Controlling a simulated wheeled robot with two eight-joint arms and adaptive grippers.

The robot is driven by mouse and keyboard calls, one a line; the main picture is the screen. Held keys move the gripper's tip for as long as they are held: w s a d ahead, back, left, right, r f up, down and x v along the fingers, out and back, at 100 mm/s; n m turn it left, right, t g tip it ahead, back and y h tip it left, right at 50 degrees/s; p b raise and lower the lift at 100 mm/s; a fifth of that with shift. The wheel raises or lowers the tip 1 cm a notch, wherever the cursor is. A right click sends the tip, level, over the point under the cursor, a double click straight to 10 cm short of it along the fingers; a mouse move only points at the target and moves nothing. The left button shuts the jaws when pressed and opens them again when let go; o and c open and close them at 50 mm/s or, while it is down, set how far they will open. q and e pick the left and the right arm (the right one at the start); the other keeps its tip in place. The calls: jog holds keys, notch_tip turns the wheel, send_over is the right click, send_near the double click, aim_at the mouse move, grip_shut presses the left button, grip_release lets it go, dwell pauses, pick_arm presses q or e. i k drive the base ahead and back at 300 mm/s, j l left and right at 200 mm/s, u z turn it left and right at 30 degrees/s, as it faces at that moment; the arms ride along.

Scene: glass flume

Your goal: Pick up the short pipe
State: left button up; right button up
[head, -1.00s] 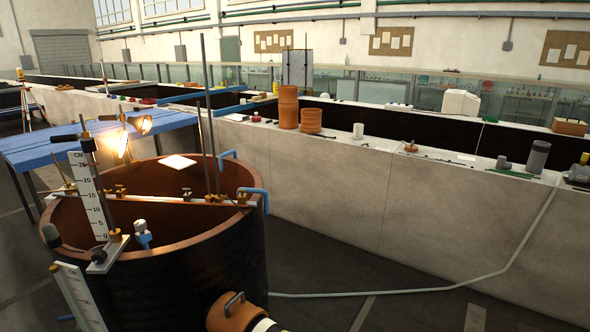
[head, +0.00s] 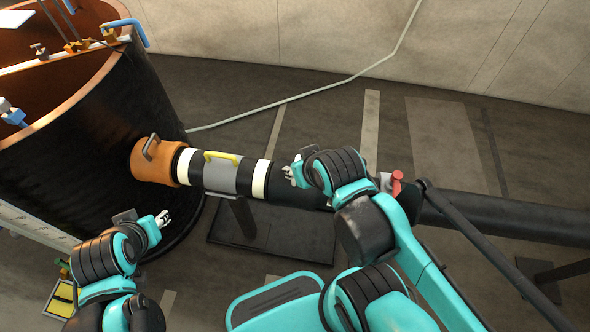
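A short pipe section (head: 222,178) lies level in the pipe line in the head view, black with white rings and a grey band. A yellow handle (head: 222,156) is on top of the band. Its left end meets an orange collar (head: 152,162) on the tank; I take this section to be the short pipe. My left gripper (head: 162,218) is below and left of it, apart from it. My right gripper (head: 290,173) is just past its right white ring, over or beside the black pipe; contact is unclear. The fingers are too small to tell open from shut.
The round dark tank (head: 95,140) with a copper rim fills the upper left. A long black pipe (head: 510,220) continues right, with a red-handled fitting (head: 397,181). A dark plate (head: 300,238) lies under the pipe line. A pale hose (head: 300,95) crosses the floor behind.

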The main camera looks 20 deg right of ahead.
aim_at(230, 173)
jog(key=i+j, duration=0.2)
jog(key=j, duration=0.25)
jog(key=z, duration=0.4)
jog(key=j+z, duration=0.15)
jog(key=z, duration=0.25)
jog(key=j+z, duration=0.1)
jog(key=z, duration=0.3)
jog(key=j+z, duration=0.1)
jog(key=z, duration=0.3)
